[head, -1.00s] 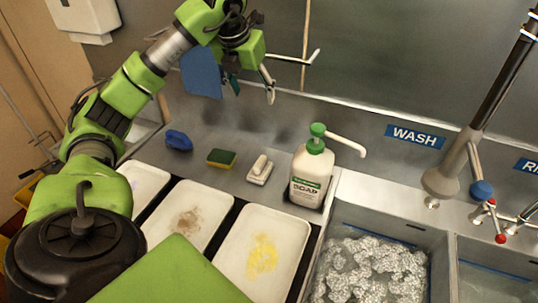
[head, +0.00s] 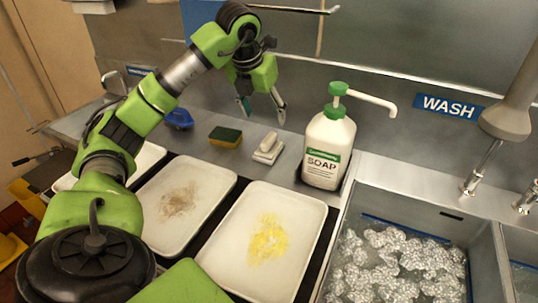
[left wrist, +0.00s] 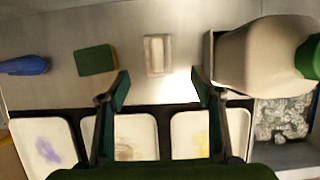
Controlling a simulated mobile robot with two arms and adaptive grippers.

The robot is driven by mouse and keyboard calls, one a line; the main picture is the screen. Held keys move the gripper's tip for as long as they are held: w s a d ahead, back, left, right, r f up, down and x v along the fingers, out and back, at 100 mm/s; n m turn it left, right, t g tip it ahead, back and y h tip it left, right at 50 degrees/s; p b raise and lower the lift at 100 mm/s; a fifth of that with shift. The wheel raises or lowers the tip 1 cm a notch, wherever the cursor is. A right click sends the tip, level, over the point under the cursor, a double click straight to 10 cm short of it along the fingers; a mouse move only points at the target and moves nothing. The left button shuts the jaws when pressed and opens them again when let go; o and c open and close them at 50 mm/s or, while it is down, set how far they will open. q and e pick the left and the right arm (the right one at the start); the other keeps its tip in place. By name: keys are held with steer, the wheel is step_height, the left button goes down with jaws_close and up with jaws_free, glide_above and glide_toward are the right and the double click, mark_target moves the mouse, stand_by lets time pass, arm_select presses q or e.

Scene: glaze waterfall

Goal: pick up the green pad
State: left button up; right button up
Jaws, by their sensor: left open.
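The green pad (head: 225,137), a small block with a dark green top and a yellow lower layer, lies flat on the steel counter behind the trays. It also shows in the left wrist view (left wrist: 96,60), left of centre and beyond the left fingertip. My left gripper (head: 263,110) is open and empty, pointing down above the counter. In the left wrist view its fingers (left wrist: 160,85) are spread wide, with the white-handled brush between and beyond them. The gripper does not touch the pad. My right gripper is not in view.
A blue item (head: 179,118) lies left of the pad; a white-handled brush (head: 268,148) lies right of it. A tall soap bottle (head: 328,145) stands farther right. Stained white trays (head: 300,222) line the front. A foamy sink (head: 398,262) is at right.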

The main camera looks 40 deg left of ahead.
mark_target(268, 138)
arm_select(q)
steer(key=x, duration=0.7)
steer(key=shift+w+a+f+p, duration=0.1)
steer(key=shift+f+p, duration=0.2)
steer(key=shift+f, duration=0.1)
steer(key=x, duration=0.1)
steer(key=p+x, duration=0.1)
steer(key=x, duration=0.2)
steer(key=shift+s+a+f, duration=0.2)
steer(key=shift+f, duration=0.3)
steer(key=shift+w+f, duration=0.15)
steer(key=shift+f, duration=0.1)
steer(key=shift+r, duration=0.1)
steer(key=c, duration=1.3)
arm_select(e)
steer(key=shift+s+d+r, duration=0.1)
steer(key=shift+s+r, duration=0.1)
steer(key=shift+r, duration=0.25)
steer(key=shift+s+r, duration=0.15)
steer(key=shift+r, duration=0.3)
